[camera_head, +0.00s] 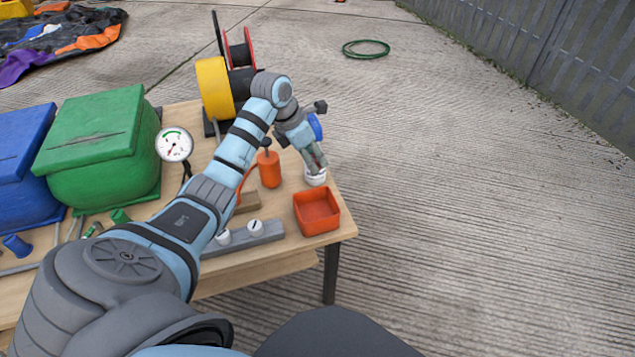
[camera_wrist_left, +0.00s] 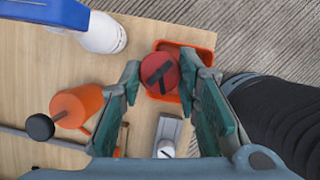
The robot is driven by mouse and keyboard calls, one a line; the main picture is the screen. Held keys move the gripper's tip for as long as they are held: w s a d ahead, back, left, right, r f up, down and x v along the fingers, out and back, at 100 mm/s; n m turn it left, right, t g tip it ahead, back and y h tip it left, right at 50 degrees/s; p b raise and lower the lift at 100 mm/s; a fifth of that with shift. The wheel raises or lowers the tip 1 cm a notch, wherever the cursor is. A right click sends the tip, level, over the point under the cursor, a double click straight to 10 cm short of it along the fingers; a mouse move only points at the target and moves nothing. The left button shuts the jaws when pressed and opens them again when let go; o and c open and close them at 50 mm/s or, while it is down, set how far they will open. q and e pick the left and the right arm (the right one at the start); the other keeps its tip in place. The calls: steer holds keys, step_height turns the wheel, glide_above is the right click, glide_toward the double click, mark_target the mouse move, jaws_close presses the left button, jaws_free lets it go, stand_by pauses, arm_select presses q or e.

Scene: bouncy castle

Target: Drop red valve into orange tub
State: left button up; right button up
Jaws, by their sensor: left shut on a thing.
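My left gripper (camera_wrist_left: 160,68) is shut on the red valve (camera_wrist_left: 160,74), a round red disc with a dark mark on its face, held between the fingertips. In the head view the left gripper (camera_head: 317,163) points down over the table's right end; I cannot make out the valve there. The square orange tub (camera_head: 316,211) stands open at the table's front right corner, nearer than the gripper. In the left wrist view the tub (camera_wrist_left: 205,45) shows behind the valve and is partly hidden by it and a finger. My right gripper is not in view.
An orange cylinder with a black knob (camera_head: 268,170) stands left of the gripper. A grey bar with white caps (camera_head: 262,234) lies left of the tub on the wooden table (camera_head: 341,222). Green (camera_head: 95,150) and blue (camera_head: 22,160) bins stand at left. The floor right of the table is clear.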

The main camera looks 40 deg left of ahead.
arm_select(q)
steer(key=s+f+b, duration=0.1)
steer(key=f+b, duration=0.1)
steer(key=f, duration=0.1)
steer(key=s+f+m+b, duration=0.1)
steer(key=f+b, duration=0.1)
steer(key=f, duration=0.2)
steer(key=f+m+b, duration=0.1)
steer(key=f+b, duration=0.1)
steer(key=f, duration=0.1)
steer(key=shift+s+d+f+h, duration=0.2)
steer(key=shift+s+d+h, duration=0.1)
steer(key=shift+s+h, duration=0.1)
steer(key=shift+r, duration=0.1)
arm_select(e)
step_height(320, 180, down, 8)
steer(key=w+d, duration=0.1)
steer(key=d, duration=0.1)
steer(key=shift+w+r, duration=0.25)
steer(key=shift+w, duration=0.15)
arm_select(q)
steer(key=o, duration=1.1)
steer(key=shift+r, duration=0.1)
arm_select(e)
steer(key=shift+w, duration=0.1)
arm_select(q)
steer(key=v, duration=1.2)
steer(key=shift+w, duration=0.15)
